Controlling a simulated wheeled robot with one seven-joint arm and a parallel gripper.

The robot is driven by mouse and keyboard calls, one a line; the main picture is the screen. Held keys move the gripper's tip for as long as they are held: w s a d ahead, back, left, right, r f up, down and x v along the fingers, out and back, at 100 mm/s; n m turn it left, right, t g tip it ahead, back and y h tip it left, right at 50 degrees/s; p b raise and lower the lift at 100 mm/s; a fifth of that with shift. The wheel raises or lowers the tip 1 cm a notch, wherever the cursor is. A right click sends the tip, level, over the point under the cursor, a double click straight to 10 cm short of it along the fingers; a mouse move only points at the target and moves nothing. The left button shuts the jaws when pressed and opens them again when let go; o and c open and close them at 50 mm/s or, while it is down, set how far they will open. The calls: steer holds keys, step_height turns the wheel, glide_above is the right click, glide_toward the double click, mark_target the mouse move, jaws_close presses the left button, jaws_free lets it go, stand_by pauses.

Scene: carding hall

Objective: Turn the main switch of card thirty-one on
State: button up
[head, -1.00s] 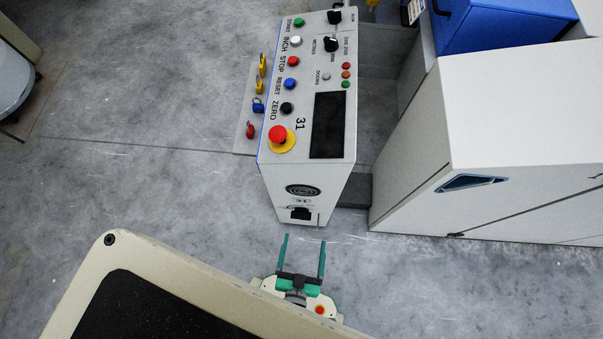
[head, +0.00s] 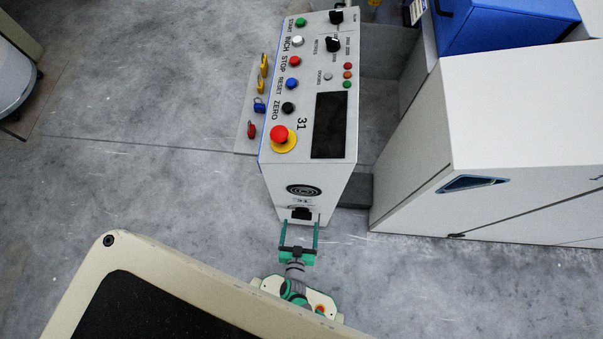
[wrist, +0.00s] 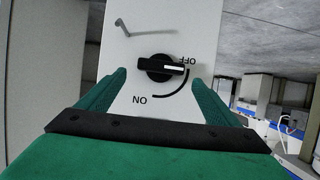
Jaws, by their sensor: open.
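The console of card 31 (head: 335,180) stands upright in the head view, with its number on the sloped top. Its main switch (wrist: 158,67), a black rotary knob, is on the white end face; in the head view it shows small and dark (head: 301,212). In the wrist view the knob's white mark points right, near the OFF label (wrist: 188,61); the ON label (wrist: 140,99) is at the lower left of the arc. My gripper (head: 300,225) is open and empty in front of this face. Its green fingers lie left and right of the knob, seemingly without touching it.
A bent metal piece (wrist: 145,29) sits on the face near the knob. The console top has a red emergency button (head: 279,134) and several buttons. Padlocks hang on a side plate (head: 246,138).

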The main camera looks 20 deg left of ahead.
mark_target(301, 216)
steer(key=shift+x, duration=2.1)
steer(key=shift+d, duration=0.1)
steer(key=shift+s, duration=0.1)
steer(key=c, duration=1.1)
